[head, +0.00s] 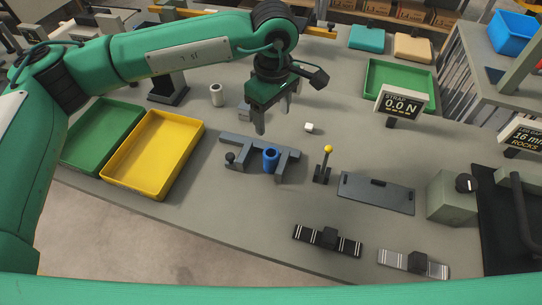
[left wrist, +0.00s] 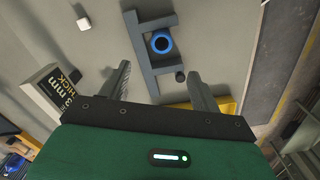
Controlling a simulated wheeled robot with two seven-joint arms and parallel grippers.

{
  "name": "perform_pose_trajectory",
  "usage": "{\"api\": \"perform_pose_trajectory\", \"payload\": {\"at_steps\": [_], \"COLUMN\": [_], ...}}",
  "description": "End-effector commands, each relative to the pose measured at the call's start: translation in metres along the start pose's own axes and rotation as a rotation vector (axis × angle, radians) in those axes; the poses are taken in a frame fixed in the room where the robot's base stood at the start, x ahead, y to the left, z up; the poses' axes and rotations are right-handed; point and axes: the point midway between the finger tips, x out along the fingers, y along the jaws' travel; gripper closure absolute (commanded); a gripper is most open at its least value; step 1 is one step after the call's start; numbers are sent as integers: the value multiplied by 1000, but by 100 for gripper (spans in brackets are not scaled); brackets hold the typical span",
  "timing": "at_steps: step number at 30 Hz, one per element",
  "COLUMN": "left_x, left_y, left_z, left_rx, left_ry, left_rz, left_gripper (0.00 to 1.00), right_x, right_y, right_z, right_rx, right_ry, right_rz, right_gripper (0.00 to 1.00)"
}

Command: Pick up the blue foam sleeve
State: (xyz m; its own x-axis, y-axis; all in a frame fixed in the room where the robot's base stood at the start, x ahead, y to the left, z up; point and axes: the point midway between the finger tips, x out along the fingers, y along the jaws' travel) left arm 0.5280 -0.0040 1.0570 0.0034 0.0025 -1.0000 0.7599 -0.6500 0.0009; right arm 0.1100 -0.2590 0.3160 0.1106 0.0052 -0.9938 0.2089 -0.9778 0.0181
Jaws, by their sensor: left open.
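The blue foam sleeve (head: 270,160) stands upright in a grey-blue holder (head: 243,144) on the bench. In the left wrist view the sleeve (left wrist: 161,43) shows from above as a blue ring with a dark hole, beside the grey-blue holder (left wrist: 144,58). My left gripper (head: 272,122) is above the bench, over the area just behind the holder. Its two fingers are apart with nothing between them, and the left wrist view also shows the open gripper (left wrist: 160,82). The sleeve lies beyond the fingertips, not touching them. My right gripper is not in view.
A yellow tray (head: 118,179) and a green tray (head: 76,163) lie to the left. A yellow-knobbed lever (head: 327,152) stands close right of the holder. A small white cube (head: 309,127), a white cylinder (head: 217,95) and a display reading 0.0 N (head: 402,105) stand farther back.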

Motion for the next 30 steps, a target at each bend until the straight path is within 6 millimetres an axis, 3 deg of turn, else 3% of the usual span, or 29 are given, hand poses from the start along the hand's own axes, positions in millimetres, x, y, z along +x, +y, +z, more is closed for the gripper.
{"api": "perform_pose_trajectory", "payload": {"at_steps": [9, 16, 22, 30], "left_x": [59, 79, 101, 130], "left_y": [-1, -1, -4, -4], "left_z": [1, 1, -1, -2], "left_rx": [-1, -1, -1, -2], "left_ry": [-4, -4, -5, -3], "left_rz": [-5, -2, -5, -2], "left_gripper": [35, 35, 35, 35], "right_x": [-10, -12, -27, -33], "right_y": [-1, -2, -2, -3], "right_z": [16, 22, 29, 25], "right_rx": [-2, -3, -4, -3], "right_ry": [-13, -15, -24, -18], "right_rz": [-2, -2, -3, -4], "right_gripper": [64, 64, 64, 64]}}
